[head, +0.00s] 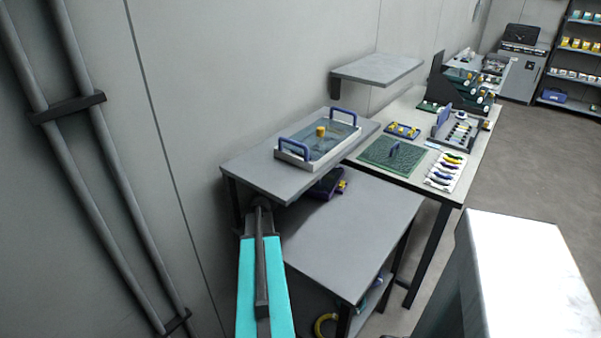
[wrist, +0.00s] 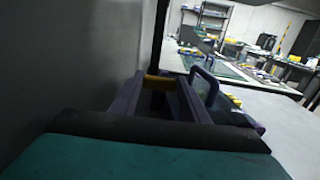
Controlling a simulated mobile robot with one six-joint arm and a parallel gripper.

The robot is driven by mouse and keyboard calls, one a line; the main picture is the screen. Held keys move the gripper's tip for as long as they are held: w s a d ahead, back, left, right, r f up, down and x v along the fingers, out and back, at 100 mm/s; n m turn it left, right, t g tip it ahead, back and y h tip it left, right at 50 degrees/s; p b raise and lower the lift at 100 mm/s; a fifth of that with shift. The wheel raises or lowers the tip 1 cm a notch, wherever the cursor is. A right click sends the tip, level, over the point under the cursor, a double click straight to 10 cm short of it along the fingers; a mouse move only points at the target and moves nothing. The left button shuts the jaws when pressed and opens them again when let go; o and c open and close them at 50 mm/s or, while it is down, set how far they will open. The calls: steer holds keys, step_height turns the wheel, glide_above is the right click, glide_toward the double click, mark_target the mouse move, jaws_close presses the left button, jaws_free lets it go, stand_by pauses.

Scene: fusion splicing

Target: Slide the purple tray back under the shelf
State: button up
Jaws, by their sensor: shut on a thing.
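The purple tray (head: 326,187) lies on the lower grey table, partly under the raised grey shelf (head: 262,177) and partly out past its right-hand edge. A yellow item shows at its right end. In the wrist view, purple parts (wrist: 204,108) and an upright blue handle (wrist: 208,84) show just ahead of my gripper. My gripper (head: 258,205) is low at the shelf's near left end, by the wall. It is shut on the purple tray; the exact contact is dark and partly hidden by the shelf and my wrist.
A pale tray (head: 292,159) with blue handles and a yellow knob stands on the shelf. The lower table (head: 350,230) is bare to the right. A farther bench holds a green mat (head: 393,154) and coloured items. The grey wall (head: 200,100) is close on the left.

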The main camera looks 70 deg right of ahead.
steer(key=shift+w+a, duration=0.1)
steer(key=shift+a, duration=0.1)
steer(key=shift+w+a, duration=0.2)
steer(key=shift+a, duration=0.2)
steer(key=o, duration=1.3)
steer(key=shift+c, duration=0.2)
steer(key=shift+r, duration=0.15)
